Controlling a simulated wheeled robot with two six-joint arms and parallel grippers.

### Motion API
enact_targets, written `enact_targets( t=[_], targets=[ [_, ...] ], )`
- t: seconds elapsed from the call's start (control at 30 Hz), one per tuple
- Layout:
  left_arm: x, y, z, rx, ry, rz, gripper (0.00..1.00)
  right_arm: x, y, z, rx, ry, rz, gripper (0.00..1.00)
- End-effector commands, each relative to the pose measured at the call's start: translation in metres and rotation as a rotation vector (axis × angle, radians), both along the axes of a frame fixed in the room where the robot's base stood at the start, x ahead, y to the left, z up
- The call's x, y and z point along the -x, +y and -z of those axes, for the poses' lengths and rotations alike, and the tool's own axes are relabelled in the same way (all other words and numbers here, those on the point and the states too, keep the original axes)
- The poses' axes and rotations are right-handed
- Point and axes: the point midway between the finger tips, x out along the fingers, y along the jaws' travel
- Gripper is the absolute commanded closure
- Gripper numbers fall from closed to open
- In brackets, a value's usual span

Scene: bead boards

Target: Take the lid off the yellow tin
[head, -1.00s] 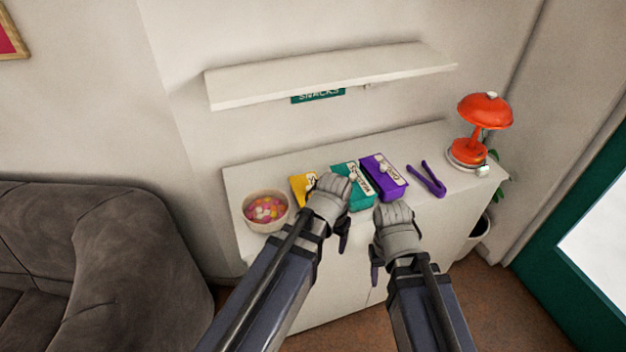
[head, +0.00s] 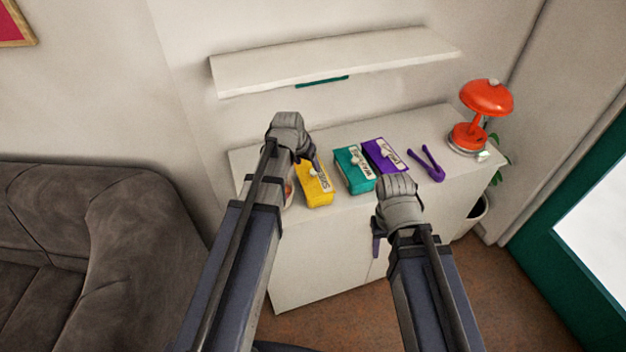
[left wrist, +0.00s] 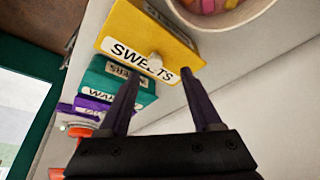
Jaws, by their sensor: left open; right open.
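The yellow tin (head: 315,186) stands on the white cabinet, left of the teal tin. It has a label reading "SWEETS" and a pale knob. In the left wrist view the yellow tin (left wrist: 146,28) lies just beyond my fingertips, with its knob (left wrist: 155,61) near the gap between them. My left gripper (left wrist: 168,85) is open and empty; in the head view it (head: 303,160) is above and behind the yellow tin's left side. My right gripper (head: 377,245) is open at the cabinet's front edge, apart from the tins.
The teal tin (head: 352,172) and purple tin (head: 383,155) stand to the right. Purple tongs (head: 432,166) and an orange lamp (head: 484,98) are further right. A bowl of sweets (left wrist: 218,12) is beside the yellow tin. A white shelf (head: 335,62) hangs above.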

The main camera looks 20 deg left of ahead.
Motion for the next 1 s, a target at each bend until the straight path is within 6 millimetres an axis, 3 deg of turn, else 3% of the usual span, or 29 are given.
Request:
enact_targets(
  t=[0.27,0.6,0.9,1.0],
  targets=[
    [-0.003,-0.003,0.009,0.0,0.0,0.001,0.35,0.0,0.0,0.009,0.0,0.0,0.0,0.5],
    [-0.019,-0.012,0.047,0.0,0.0,0.0,0.35,0.0,0.0,0.047,0.0,0.0,0.001,0.5],
    [-0.02,-0.012,0.047,0.0,0.0,0.0,0.35,0.0,0.0,0.046,0.0,0.0,0.001,0.5],
    [-0.02,-0.012,0.047,0.0,0.0,0.0,0.46,0.0,0.0,0.046,0.0,0.0,0.001,0.5]
  ],
)
